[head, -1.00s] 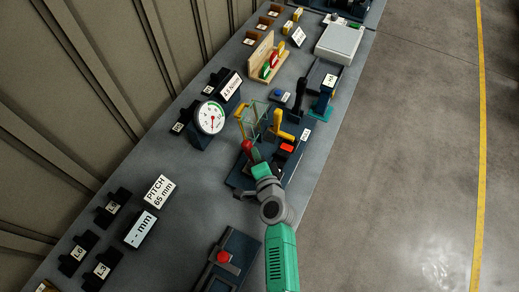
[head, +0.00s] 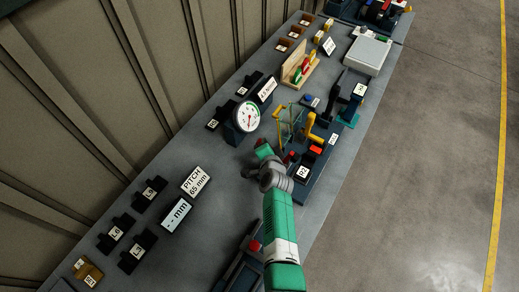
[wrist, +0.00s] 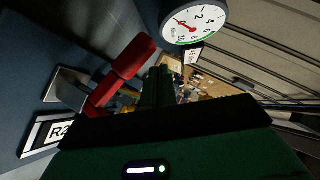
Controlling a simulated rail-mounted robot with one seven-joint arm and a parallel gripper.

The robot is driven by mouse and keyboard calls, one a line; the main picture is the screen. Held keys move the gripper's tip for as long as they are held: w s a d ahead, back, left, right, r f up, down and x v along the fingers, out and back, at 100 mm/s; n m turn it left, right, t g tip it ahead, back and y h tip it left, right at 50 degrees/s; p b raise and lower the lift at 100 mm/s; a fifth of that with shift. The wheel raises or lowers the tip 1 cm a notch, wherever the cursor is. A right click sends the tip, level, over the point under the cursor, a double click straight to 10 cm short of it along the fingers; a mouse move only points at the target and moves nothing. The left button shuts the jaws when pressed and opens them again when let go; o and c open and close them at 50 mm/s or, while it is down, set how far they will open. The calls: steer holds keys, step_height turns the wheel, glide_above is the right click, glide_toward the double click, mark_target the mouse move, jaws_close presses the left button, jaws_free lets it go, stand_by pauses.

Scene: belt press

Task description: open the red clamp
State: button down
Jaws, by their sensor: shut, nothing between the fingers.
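The red clamp's handle (wrist: 134,56) shows in the wrist view as a thick red grip on a red stem, leaning up and to the right from a metal piece by the R2 label. In the head view parts of the red (head: 290,156) show beside my wrist, and the rest is hidden by it. My gripper (head: 264,149) is low over the fixture. Its green fingers (wrist: 160,84) are together and empty, just right of the red handle in the wrist view. I cannot tell whether they touch it.
A round dial gauge (head: 247,117) stands near on the wall side. A yellow handle (head: 311,127), a wire guard (head: 288,119) and a red block (head: 316,150) are close by on the fixture. The R2 label (head: 302,171) stands beside my wrist. Open bench lies left of the gripper.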

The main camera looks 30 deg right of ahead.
steer(key=shift+w+a+f+b, duration=0.15)
steer(key=shift+w+f+b, duration=0.2)
steer(key=shift+f, duration=0.05)
steer(key=shift+r, duration=0.1)
stand_by(0.4)
steer(key=s+a+r+p, duration=0.5)
steer(key=r+p, duration=0.5)
steer(key=shift+s+r+p, duration=0.25)
steer(key=shift+s+p, duration=0.05)
steer(key=shift+a, duration=0.1)
